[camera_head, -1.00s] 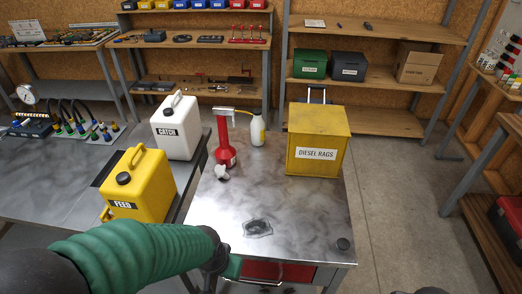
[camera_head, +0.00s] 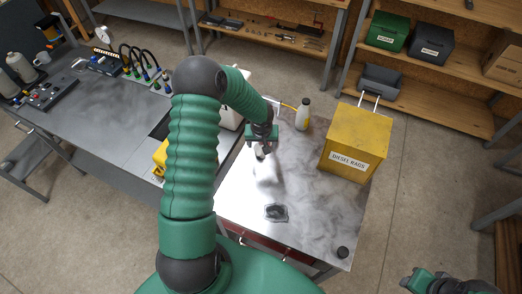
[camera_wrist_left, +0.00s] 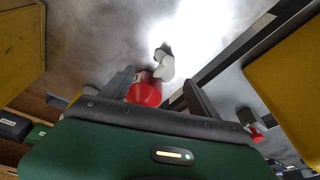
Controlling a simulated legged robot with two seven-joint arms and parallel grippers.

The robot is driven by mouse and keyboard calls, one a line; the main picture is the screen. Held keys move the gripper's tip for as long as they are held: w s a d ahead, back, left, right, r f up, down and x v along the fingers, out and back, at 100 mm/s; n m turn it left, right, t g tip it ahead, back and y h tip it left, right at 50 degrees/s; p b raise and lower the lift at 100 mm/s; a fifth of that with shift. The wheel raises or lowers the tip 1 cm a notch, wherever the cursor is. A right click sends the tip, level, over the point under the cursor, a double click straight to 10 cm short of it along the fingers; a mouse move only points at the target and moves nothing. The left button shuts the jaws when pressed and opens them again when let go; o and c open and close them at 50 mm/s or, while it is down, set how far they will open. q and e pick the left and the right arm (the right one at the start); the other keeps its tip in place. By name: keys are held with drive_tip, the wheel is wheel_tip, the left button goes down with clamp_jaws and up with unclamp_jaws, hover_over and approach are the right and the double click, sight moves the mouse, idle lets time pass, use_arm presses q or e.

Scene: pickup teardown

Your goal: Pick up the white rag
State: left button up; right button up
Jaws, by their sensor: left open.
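The white rag (camera_wrist_left: 165,64) is a small crumpled piece on the metal table, seen in the wrist view just beyond and between my left fingers. In the head view the rag (camera_head: 260,152) is mostly hidden below my left gripper (camera_head: 262,142). In the wrist view the left gripper (camera_wrist_left: 158,88) has its two fingers spread, with nothing held between them. A red container (camera_wrist_left: 146,92) shows between the fingers, close to the rag. My right gripper (camera_head: 418,280) is at the lower right of the head view, away from the table; its jaws are unclear.
A dark patch (camera_head: 276,212) and a small black cap (camera_head: 343,252) lie nearer the front. The yellow can (camera_head: 160,158) is partly behind my arm.

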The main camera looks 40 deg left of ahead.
sight(259, 148)
use_arm(q)
drive_tip(key=shift+x, duration=1.2)
drive_tip(key=f, duration=0.1)
drive_tip(key=a+f+p, duration=0.1)
drive_tip(key=f, duration=0.1)
drive_tip(key=a+f+p, duration=0.1)
drive_tip(key=shift+w+f, duration=0.2)
drive_tip(key=shift+f, duration=0.05)
drive_tip(key=shift+w+a+f, duration=0.1)
drive_tip(key=shift+f, duration=0.2)
drive_tip(key=shift+w+d, duration=0.15)
drive_tip(key=shift+d, duration=0.05)
drive_tip(key=shift+d+r, duration=0.1)
drive_tip(key=shift+d, duration=0.05)
drive_tip(key=c, duration=1.4)
use_arm(e)
drive_tip(key=v, duration=0.2)
drive_tip(key=shift+w+a+r, duration=0.1)
drive_tip(key=shift+a+r, duration=0.15)
drive_tip(key=shift+r, duration=0.15)
